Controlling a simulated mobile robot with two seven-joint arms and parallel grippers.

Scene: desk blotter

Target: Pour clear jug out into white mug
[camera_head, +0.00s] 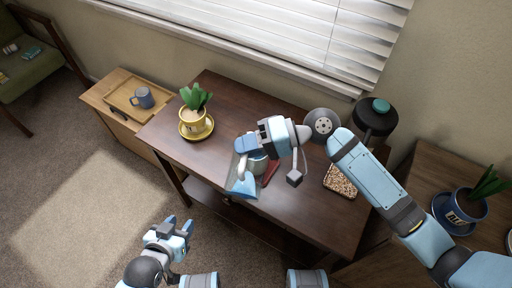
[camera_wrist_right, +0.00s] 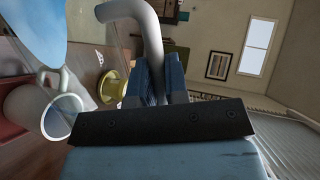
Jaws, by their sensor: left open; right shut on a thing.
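My right gripper (camera_head: 256,143) is shut on the pale curved handle of the clear jug (camera_head: 242,184), above the dark table. In the right wrist view the handle passes between the fingers (camera_wrist_right: 158,85), and part of the clear jug (camera_wrist_right: 35,32) shows at upper left with a blue tint. The jug looks tilted; whether anything flows from it I cannot tell. The white mug (camera_head: 258,165) stands close beside the jug, partly hidden by my gripper and jug; it also shows in the right wrist view (camera_wrist_right: 28,108). My left gripper (camera_head: 177,231) is open and empty, in front of the table.
A yellow-potted plant (camera_head: 194,122) stands left on the table. A tray of grains (camera_head: 341,181) and a dark green-topped container (camera_head: 376,116) are to the right.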

